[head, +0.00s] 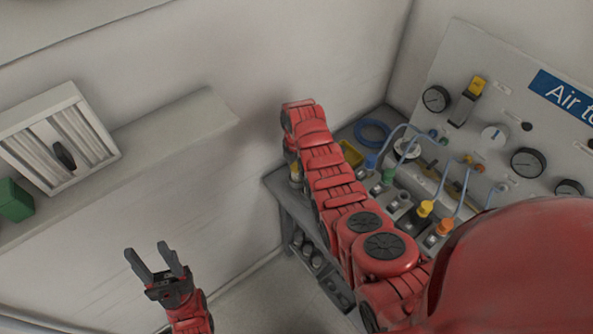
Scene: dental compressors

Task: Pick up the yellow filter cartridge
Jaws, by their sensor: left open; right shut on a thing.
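My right arm reaches across to the bench's left end, its wrist bent downward. My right gripper (293,162) is mostly hidden beside and behind the arm. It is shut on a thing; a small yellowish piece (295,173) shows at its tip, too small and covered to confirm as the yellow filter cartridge. My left gripper (155,262) is open and empty, low on the left, away from the bench. A yellow tray or block (350,153) lies on the bench just right of my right forearm, partly hidden by it.
The grey bench (278,188) carries a blue ring (372,131) and several fittings with blue hoses. A gauge panel (500,130) stands behind. A shelf (170,130) on the left holds a white louvred box (62,140) and a green box (14,200). The floor below is partly open.

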